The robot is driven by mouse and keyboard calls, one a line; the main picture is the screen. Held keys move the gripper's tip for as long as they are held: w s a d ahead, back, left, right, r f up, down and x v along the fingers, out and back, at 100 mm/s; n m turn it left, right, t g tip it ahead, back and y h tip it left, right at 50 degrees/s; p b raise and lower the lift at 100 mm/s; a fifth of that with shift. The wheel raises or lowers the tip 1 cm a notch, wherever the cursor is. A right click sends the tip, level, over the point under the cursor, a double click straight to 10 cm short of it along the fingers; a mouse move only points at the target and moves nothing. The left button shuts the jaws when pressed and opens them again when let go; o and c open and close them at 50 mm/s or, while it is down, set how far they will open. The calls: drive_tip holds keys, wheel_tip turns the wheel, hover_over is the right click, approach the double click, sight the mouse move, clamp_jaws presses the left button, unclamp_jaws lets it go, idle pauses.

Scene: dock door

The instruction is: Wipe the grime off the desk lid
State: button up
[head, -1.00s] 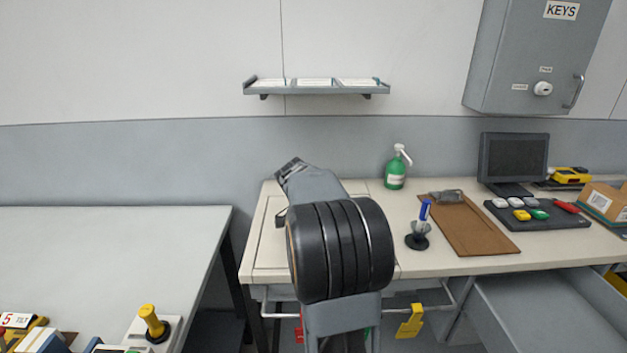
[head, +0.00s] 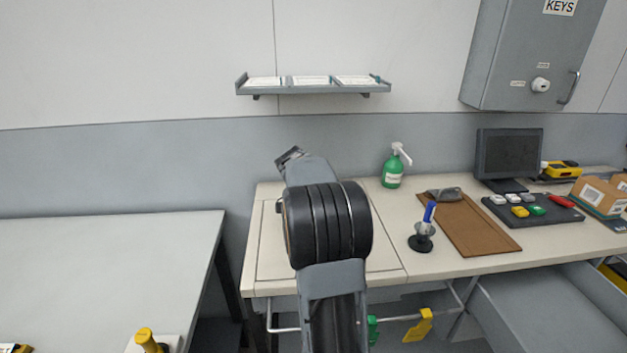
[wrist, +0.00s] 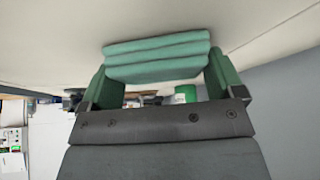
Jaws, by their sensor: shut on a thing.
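The desk lid (head: 385,257) is the pale outlined panel at the left end of the desk. My arm covers much of it in the head view, and I can make out no grime on the part that shows. My gripper (wrist: 158,64) has green fingers and is shut on a folded teal cloth (wrist: 156,49). A pale surface fills the upper part of the wrist view behind the cloth. I cannot tell whether the cloth touches it. My gripper and the cloth are hidden behind my arm in the head view.
A green spray bottle (head: 392,168) stands at the back of the desk. A pen holder (head: 421,239), a brown clipboard (head: 470,228) and a monitor (head: 509,155) are to the right. A shelf (head: 313,87) hangs above. A separate grey table (head: 110,260) is at left.

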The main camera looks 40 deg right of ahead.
drive_tip(key=r, duration=0.3)
drive_tip(key=shift+s+a+r+p, duration=0.15)
drive_tip(key=shift+s+p, duration=0.05)
drive_tip(key=shift+p, duration=0.2)
drive_tip(key=shift+w+r+p, duration=0.2)
drive_tip(key=shift+r+p, duration=0.3)
drive_tip(key=shift+r, duration=0.2)
drive_tip(key=shift+s+r+p, duration=0.1)
drive_tip(key=shift+r+p, duration=0.85)
drive_tip(key=shift+r, duration=0.65)
